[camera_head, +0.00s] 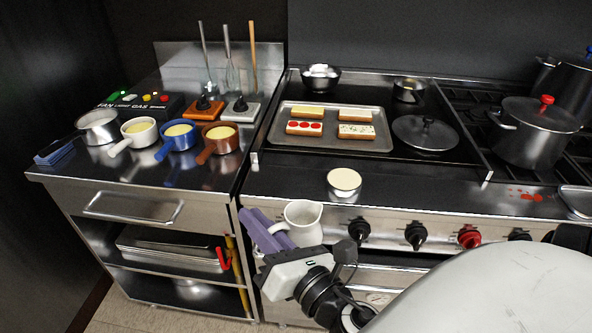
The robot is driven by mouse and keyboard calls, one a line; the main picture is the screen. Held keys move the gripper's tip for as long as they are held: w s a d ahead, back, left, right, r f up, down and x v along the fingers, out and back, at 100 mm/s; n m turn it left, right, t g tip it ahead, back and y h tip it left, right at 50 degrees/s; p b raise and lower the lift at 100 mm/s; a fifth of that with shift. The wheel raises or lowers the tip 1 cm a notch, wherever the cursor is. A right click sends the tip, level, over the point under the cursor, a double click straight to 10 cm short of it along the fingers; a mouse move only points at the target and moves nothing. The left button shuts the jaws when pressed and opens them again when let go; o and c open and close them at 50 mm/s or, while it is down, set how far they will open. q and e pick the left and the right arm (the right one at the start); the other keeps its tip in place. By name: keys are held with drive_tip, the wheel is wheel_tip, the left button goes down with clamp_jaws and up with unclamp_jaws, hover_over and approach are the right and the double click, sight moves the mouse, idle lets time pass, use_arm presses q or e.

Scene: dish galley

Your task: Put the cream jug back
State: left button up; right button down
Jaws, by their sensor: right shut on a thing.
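The cream jug (304,224) is a small white jug, held upright in front of the stove's front edge, above the knobs' level in the picture. My right gripper (266,230), with purple fingers, is shut on it at its left side, by the handle as far as I can see. The fingers hide part of the handle. My left gripper is not in view.
A cream-filled pot (344,182) stands on the stove's front ledge. Several small saucepans (178,136) line the left counter. A tray of toasts (285,140), a lid (425,134) and a large lidded pot (532,130) occupy the stove. The ledge right of the cream-filled pot is mostly clear.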

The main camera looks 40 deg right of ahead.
drive_tip(key=w+d+r+m+h+b, duration=0.1)
drive_tip(key=w+d+r, duration=0.25)
drive_tip(key=w, duration=0.25)
drive_tip(key=w+d+r+m+h, duration=0.1)
drive_tip(key=w+d+r+h, duration=0.1)
drive_tip(key=w+d+r, duration=0.3)
drive_tip(key=w+d+r+m+h+b, duration=0.1)
drive_tip(key=w+d, duration=0.2)
drive_tip(key=w, duration=0.4)
drive_tip(key=shift+n+g, duration=0.3)
wheel_tip(320, 180, down, 9)
drive_tip(key=shift+w+a+r+b, duration=0.1)
drive_tip(key=shift+a+b, duration=0.05)
drive_tip(key=shift+b, duration=0.5)
